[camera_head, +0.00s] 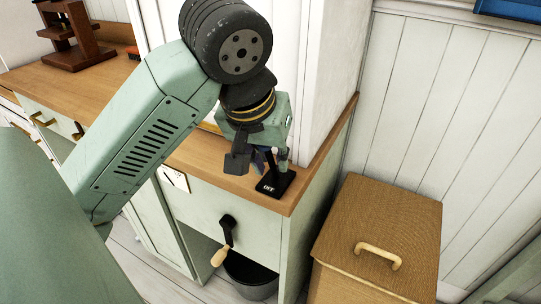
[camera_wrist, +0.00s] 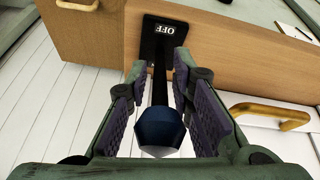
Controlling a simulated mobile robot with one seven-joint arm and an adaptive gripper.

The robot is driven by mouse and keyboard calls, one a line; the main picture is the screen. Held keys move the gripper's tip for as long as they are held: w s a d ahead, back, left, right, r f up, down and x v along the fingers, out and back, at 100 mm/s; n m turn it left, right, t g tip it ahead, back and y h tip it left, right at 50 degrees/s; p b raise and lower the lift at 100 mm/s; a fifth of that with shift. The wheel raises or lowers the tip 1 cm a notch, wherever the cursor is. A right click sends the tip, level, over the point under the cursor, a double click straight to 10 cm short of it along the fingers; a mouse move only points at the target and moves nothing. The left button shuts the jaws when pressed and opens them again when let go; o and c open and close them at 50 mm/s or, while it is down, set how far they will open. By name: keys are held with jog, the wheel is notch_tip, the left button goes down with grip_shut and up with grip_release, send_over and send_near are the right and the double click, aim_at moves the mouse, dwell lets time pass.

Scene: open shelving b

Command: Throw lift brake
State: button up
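The lift brake is a lever on a black base plate (camera_head: 275,184) at the front right corner of the wooden counter. The plate (camera_wrist: 163,38) has a white label that reads OFF in the wrist view. My gripper (camera_head: 258,161) is over the lever. In the wrist view, its fingers (camera_wrist: 156,98) are apart, one on each side of the shaft and knob, with a visible gap on both sides. In the head view, the gripper partly hides the lever.
A black crank with a wooden handle (camera_head: 220,256) is on the green cabinet front, above a dark bucket (camera_head: 250,280). A wooden box (camera_head: 377,235) with a handle stands at right. A white upright (camera_head: 325,80) rises behind the counter (camera_head: 240,188).

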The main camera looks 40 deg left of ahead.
grip_shut()
jog(key=shift+w, duration=0.1)
dwell(0.5)
jog(key=g+p, duration=0.1)
jog(key=w+r+g+p, duration=0.1)
jog(key=shift+w+a+g+h, duration=0.2)
jog(key=shift+g+h, duration=0.1)
jog(key=shift+w+f+g+p, duration=0.1)
jog(key=shift+w+g+p, duration=0.2)
jog(key=shift+g+p, duration=0.35)
jog(key=shift+a+f, duration=0.1)
jog(key=shift+f, duration=0.1)
jog(key=shift+o, duration=1.4)
grip_release()
